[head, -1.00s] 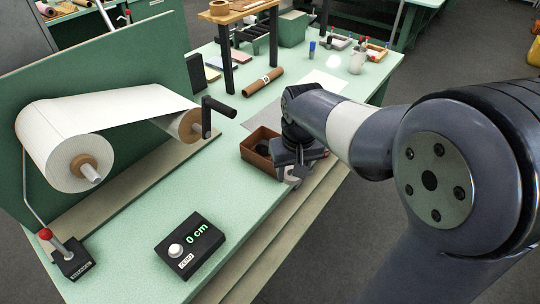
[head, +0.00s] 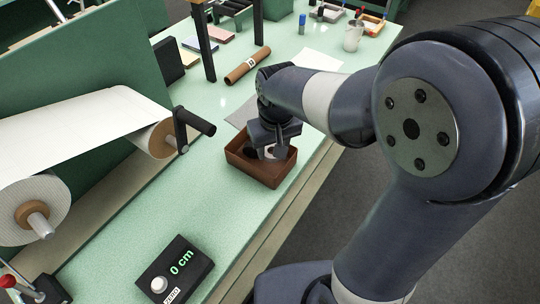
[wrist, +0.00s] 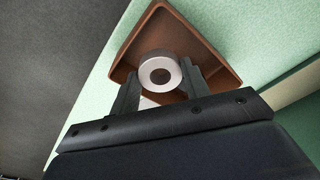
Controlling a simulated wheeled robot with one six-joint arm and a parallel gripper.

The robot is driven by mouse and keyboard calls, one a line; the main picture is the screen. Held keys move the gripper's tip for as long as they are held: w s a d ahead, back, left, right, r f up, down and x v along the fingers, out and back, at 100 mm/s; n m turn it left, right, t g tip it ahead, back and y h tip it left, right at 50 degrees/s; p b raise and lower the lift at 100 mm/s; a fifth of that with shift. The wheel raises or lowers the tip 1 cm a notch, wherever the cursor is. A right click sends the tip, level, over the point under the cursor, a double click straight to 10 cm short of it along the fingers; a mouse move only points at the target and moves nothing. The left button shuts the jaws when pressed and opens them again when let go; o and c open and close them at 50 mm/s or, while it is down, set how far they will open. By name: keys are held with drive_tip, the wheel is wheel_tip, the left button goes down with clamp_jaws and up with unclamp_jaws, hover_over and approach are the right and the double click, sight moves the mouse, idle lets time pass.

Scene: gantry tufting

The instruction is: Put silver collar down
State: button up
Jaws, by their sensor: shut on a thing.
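The silver collar (wrist: 160,72) is a short ring with a dark bore, held between the two fingers of my gripper (wrist: 158,88) in the wrist view. My gripper is shut on it. The brown open box (wrist: 212,58) lies around and beneath the collar in the wrist view. In the head view my gripper (head: 271,150) points down into the brown box (head: 265,176) near the bench's front edge. Whether the collar touches the box floor cannot be told.
A black counter box (head: 175,268) reading 0 cm sits nearer on the green bench. A crank handle (head: 195,122) and white roll (head: 35,215) stand at left. A brown roll (head: 248,65) and grey sheet (head: 240,112) lie behind the box.

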sight(272, 167)
drive_tip(key=shift+f, duration=2.55)
drive_tip(key=shift+f, duration=0.1)
drive_tip(key=o, duration=0.7)
drive_tip(key=r, duration=0.4)
drive_tip(key=s+r, duration=0.1)
drive_tip(key=r, duration=0.7)
drive_tip(key=shift+s+d+r, duration=0.1)
drive_tip(key=shift+s+d, duration=0.05)
drive_tip(key=shift+d, duration=0.1)
